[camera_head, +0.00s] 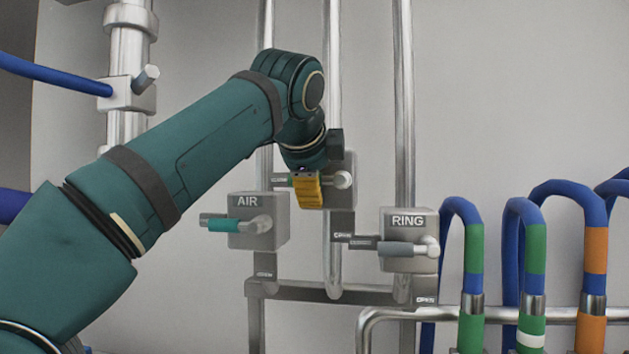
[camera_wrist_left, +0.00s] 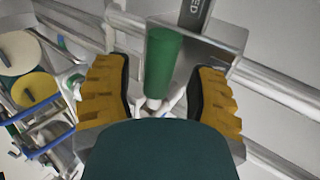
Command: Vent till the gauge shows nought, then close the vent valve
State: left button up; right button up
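My left gripper (camera_head: 308,188) is at the middle valve block (camera_head: 341,165) on the pipes in the head view. In the left wrist view its yellow-padded fingers (camera_wrist_left: 160,85) stand apart. The valve's green handle (camera_wrist_left: 163,58) lies between them with a gap on each side. Its label is mostly hidden; the letters "ED" show. The AIR valve (camera_head: 250,228) has a teal lever pointing left. The RING valve (camera_head: 405,222) has a grey lever pointing left. No gauge or label reading VENT can be made out. My right gripper is out of view.
An unlabelled valve (camera_head: 143,97) with a blue hose sits on a pipe at upper left, behind my left arm. Blue hoses with green and orange bands (camera_head: 534,248) stand at right. A horizontal pipe (camera_head: 325,291) runs below the valves.

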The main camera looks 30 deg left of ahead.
pick_arm(q)
jog(key=shift+f, duration=0.1)
jog(key=v, duration=1.2)
dwell(0.4)
